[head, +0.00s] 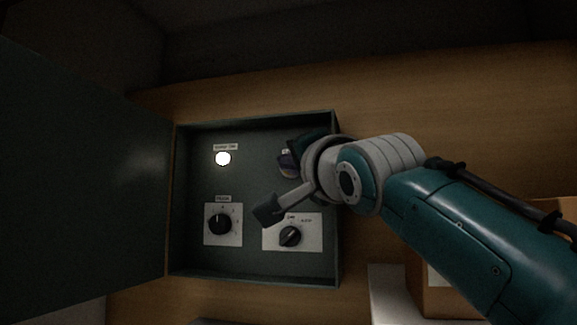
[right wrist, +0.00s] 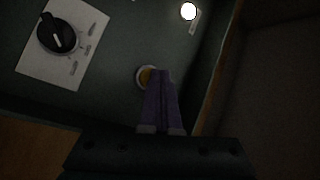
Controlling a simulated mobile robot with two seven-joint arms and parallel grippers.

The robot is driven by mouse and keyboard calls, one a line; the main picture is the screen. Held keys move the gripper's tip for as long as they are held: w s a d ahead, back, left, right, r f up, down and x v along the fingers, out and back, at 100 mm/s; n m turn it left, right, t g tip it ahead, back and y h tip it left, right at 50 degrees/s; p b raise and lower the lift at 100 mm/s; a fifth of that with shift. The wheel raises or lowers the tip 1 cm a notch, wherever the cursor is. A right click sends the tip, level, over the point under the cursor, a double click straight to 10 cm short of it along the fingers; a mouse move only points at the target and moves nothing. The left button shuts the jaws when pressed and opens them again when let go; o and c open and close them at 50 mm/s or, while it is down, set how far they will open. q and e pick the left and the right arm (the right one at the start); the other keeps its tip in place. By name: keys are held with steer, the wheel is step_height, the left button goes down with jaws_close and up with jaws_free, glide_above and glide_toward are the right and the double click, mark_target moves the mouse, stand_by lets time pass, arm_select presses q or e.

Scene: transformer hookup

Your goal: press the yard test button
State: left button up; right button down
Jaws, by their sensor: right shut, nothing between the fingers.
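The round button (right wrist: 147,76), with an orange-brown centre and pale ring, is on the dark panel in the right wrist view. My right gripper (right wrist: 161,73) is shut and empty, its purple fingers pointing at the panel. Its tips cover the button's right part; I cannot tell whether they touch or press it. My left gripper is not in view.
The grey box (head: 258,281) has its door (head: 85,180) open to the left. A lit white lamp (head: 223,158) is at the panel's upper left. Below are a left dial (head: 220,223) and a right rotary switch (head: 290,236).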

steer(key=shift+s+a, duration=0.15)
steer(key=shift+s, duration=0.55)
steer(key=shift+s, duration=0.1)
steer(key=shift+s+a+p, duration=0.1)
steer(key=shift+s+a, duration=0.1)
steer(key=shift+s, duration=0.55)
steer(key=shift+s+a+p, duration=0.15)
steer(key=shift+s+a, duration=0.1)
steer(key=shift+s, duration=0.55)
steer(key=shift+s+a+p, duration=0.1)
steer(key=shift+s+a, duration=0.1)
steer(key=shift+s, duration=0.55)
